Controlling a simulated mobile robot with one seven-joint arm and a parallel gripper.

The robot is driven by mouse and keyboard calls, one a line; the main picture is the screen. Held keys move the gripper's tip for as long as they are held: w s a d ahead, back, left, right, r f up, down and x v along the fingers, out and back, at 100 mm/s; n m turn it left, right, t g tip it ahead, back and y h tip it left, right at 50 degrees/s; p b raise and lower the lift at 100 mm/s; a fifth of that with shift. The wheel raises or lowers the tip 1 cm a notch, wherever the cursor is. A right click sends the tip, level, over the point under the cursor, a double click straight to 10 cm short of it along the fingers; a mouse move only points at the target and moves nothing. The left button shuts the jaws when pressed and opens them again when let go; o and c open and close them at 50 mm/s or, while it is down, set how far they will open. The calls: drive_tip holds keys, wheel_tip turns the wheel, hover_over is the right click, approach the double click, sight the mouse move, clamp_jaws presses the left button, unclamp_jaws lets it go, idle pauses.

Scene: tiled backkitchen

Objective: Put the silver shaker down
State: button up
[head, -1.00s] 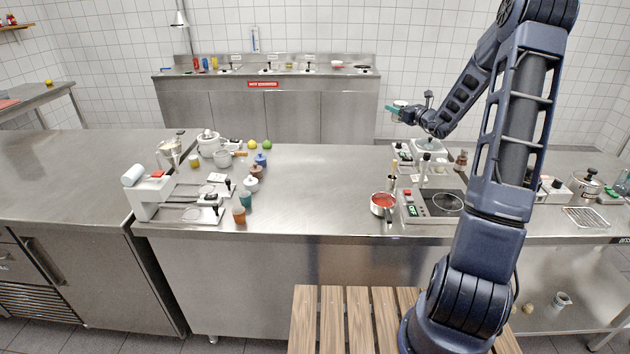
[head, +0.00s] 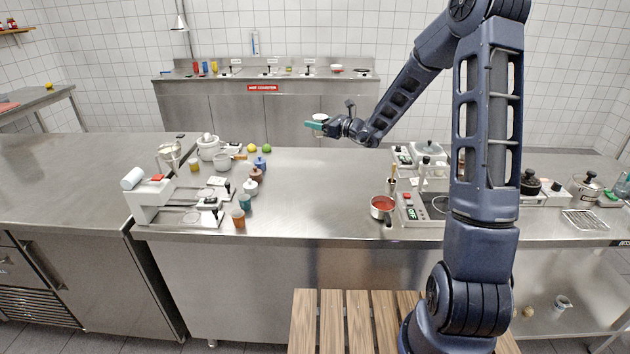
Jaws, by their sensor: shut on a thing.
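My gripper (head: 314,125), with teal fingers, is raised over the back part of the middle steel counter (head: 300,190). It points left and is shut on a small pale, silvery thing (head: 320,117), which I take for the silver shaker. Only its top shows above the fingers; the rest is hidden by the gripper. The thing is held in the air, apart from the counter.
The counter's middle is clear. At its left stand a white machine (head: 150,200), pots and several small jars (head: 251,187). At its right are a red-filled saucepan (head: 382,206) and a scale-like device (head: 412,211). A back counter (head: 270,75) stands beyond.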

wheel_tip(320, 180, down, 20)
drive_tip(key=shift+r, duration=0.2)
idle(0.5)
drive_tip(key=shift+f, duration=0.1)
drive_tip(key=o, duration=1.1)
drive_tip(key=shift+o, duration=0.2)
